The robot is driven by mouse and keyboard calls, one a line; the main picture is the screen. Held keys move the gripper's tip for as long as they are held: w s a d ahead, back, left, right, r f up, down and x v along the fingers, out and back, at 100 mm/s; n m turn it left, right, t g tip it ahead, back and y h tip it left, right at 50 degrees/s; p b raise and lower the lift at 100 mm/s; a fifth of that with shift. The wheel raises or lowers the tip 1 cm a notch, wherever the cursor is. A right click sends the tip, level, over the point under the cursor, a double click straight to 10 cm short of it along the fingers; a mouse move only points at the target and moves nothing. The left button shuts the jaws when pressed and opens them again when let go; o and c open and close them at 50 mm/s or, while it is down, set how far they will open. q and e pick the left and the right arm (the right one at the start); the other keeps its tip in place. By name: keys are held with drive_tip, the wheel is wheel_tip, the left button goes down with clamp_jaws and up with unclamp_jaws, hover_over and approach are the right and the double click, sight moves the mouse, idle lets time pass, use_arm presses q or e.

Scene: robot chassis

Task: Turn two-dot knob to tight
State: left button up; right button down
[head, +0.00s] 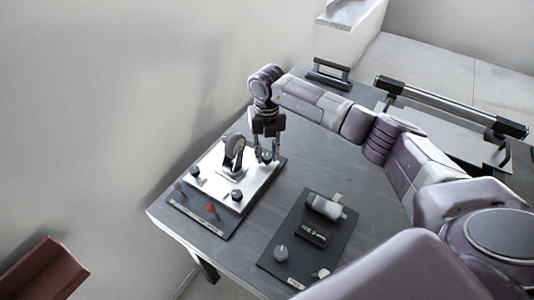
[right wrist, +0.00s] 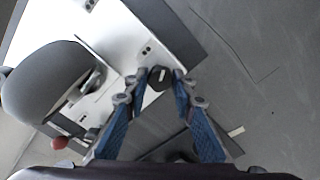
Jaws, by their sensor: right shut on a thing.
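A white plate (head: 262,182) on a dark base carries several small dark knobs and an upright grey disc (head: 234,150). In the right wrist view, a dark round knob with a pale mark (right wrist: 160,77) stands at the plate's edge, beside two small dots (right wrist: 146,49); I take it as the two-dot knob. My right gripper (head: 267,157) points down at the plate's far right corner. In the right wrist view its fingertips (right wrist: 157,85) are shut on this knob, one on each side. In the head view the fingers mostly hide the knob. My left gripper is not in view.
A red-topped knob (head: 211,208) stands on the base's front strip. A second dark panel (head: 308,237) with a white cylinder (head: 326,206) and a pale knob (head: 281,252) lies to the right. Bare grey table (head: 300,165) lies between and behind.

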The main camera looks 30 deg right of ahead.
sight(267, 156)
drive_tip(key=shift+w+r, duration=0.15)
drive_tip(key=c, duration=1.6)
unclamp_jaws()
wheel_tip(267, 156, up, 12)
drive_tip(key=shift+f, duration=0.1)
